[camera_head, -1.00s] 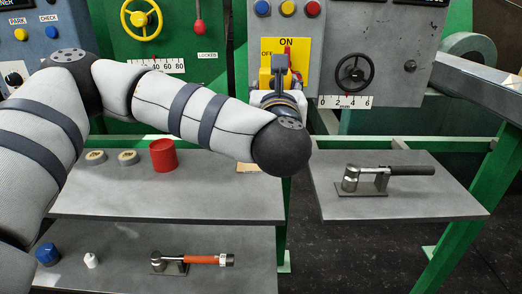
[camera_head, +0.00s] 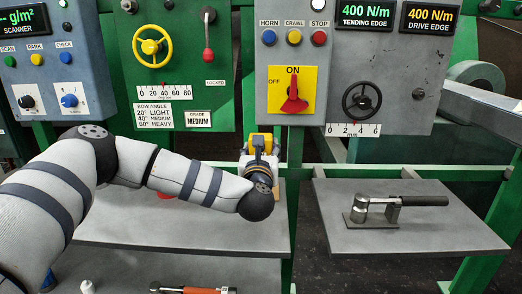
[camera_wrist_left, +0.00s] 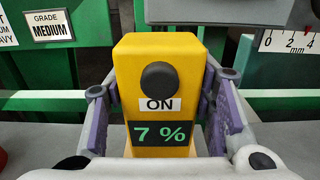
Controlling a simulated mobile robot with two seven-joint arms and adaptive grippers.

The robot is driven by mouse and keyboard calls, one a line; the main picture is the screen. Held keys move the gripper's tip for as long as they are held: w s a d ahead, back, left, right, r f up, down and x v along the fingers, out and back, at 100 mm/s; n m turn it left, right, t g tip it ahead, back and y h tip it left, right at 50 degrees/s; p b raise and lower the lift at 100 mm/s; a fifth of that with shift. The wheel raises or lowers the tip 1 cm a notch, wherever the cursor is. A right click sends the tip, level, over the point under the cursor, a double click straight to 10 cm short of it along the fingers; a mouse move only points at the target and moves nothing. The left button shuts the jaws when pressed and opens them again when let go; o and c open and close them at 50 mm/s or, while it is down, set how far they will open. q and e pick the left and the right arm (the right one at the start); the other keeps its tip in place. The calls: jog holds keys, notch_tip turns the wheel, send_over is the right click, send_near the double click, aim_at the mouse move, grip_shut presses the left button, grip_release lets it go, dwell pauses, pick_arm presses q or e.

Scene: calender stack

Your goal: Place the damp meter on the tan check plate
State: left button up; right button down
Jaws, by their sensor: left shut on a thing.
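The damp meter (camera_head: 258,143) is a yellow block with a dark round button, an ON label and a green "7 %" display, facing the left wrist view (camera_wrist_left: 160,68). My left gripper (camera_head: 262,156) is shut on it, with fingers on both sides in the left wrist view (camera_wrist_left: 160,88). It holds the meter upright near the right end of the upper grey shelf. A sliver of the tan check plate (camera_head: 281,187) shows beside my wrist; the rest is hidden. I cannot tell the meter's height above it. My right gripper is not in view.
The upper shelf (camera_head: 150,232) is largely bare in front; a red cup (camera_head: 166,197) is mostly hidden behind my arm. A side shelf (camera_head: 440,235) at right carries a black-handled tool (camera_head: 375,208). The control panel with its red switch (camera_head: 292,95) stands behind.

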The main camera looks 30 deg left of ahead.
pick_arm(q)
jog(key=shift+f, duration=0.2)
jog(key=o, duration=1.4)
jog(key=shift+o, duration=0.2)
jog(key=v, duration=1.2)
jog(key=shift+r, duration=0.2)
jog(key=shift+f, duration=0.1)
